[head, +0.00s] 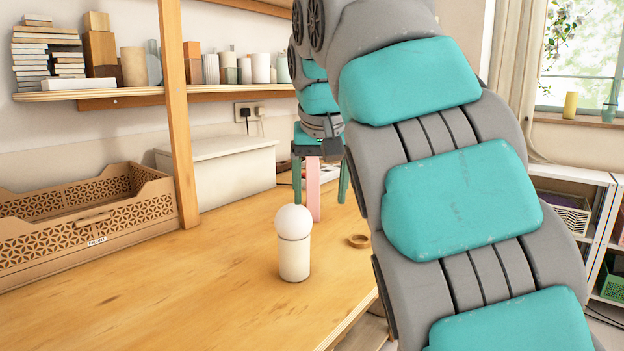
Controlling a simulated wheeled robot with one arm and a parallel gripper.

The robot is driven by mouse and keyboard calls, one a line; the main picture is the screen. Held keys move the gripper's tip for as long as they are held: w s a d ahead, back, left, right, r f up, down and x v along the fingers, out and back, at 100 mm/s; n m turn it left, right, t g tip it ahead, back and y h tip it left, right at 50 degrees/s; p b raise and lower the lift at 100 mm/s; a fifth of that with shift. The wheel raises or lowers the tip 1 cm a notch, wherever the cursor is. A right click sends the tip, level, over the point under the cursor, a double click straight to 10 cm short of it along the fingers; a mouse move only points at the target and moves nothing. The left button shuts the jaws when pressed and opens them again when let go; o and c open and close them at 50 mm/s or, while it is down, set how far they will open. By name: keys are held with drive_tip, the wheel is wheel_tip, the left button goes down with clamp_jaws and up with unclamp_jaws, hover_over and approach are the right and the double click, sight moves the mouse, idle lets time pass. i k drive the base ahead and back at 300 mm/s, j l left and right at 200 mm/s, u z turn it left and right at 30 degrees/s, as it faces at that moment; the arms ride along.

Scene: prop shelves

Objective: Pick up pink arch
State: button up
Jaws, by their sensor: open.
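The pink arch (313,192) stands on the wooden table, and only a narrow upright pink face of it shows. Its top is hidden by my gripper. My gripper (320,182) points down over it, with one green finger on the left of the pink piece and the other on the right. The fingers are open. The pink piece looks closer to the left finger, with a gap towards the right one. I cannot tell whether either finger touches it.
A white cylinder with a ball on top (294,258) stands in front of the arch. A tan ring (358,241) lies near the table's right edge. A brown crate (75,222) and a white box (222,170) stand behind. The front left table is clear.

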sight(313, 162)
drive_tip(key=i, duration=1.1)
drive_tip(key=k+l, duration=0.1)
drive_tip(key=k, duration=0.05)
